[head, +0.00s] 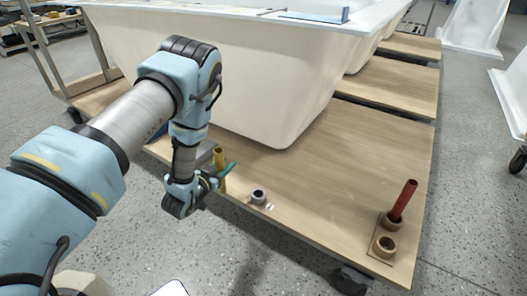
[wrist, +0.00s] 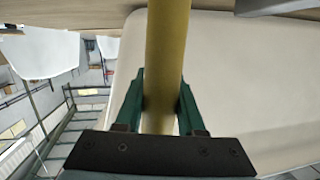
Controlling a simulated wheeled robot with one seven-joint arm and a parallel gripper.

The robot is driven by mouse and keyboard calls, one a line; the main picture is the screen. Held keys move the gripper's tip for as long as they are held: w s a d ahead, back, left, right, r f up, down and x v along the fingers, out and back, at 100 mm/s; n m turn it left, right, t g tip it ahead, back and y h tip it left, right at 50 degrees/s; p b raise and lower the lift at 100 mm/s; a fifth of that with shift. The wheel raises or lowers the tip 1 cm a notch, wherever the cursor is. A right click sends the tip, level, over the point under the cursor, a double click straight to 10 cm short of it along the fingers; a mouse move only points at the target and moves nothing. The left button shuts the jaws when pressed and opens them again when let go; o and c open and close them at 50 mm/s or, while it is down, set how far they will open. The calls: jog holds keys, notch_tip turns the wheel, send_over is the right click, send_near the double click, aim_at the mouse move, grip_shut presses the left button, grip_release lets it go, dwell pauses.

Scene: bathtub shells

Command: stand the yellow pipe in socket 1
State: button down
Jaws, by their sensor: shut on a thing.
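My gripper (head: 222,176) is shut on the yellow pipe (head: 219,157), which stands close to upright at the front left of the wooden board. In the wrist view the pipe (wrist: 167,45) passes between the green fingers of my gripper (wrist: 161,100). I cannot tell whether its lower end touches anything. A single socket (head: 258,196) with an empty-looking opening is on the board, right of the pipe, with a small white marking beside it. Two more sockets are at the right: the front one (head: 386,246) looks empty, the rear one (head: 390,221) holds a red pipe. Socket numbers are not readable.
A large white bathtub shell (head: 255,85) stands on the board just behind my gripper. The wooden board (head: 340,160) is bare between the single socket and the right pair. A metal frame (head: 48,62) stands at the left. Grey floor lies in front.

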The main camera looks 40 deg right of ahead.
jog(key=s+d+r+m+g, duration=0.3)
jog(key=s+d+r+g, duration=0.3)
jog(key=s+d, duration=0.3)
jog(key=shift+s+d+h, duration=0.15)
jog(key=shift+d+h, duration=0.1)
jog(key=shift+h, duration=0.05)
jog(key=shift+a+r, duration=0.1)
jog(key=shift+r, duration=0.05)
jog(key=shift+m, duration=0.3)
jog(key=shift+f+b, duration=1.8)
jog(key=shift+f, duration=1.15)
jog(key=shift+f+b, duration=1.3)
jog(key=shift+f, duration=1)
jog(key=shift+c, duration=2.2)
grip_release()
jog(key=shift+a, duration=0.1)
jog(key=p+v, duration=0.3)
jog(key=v, duration=0.7)
jog(key=shift+a, duration=0.25)
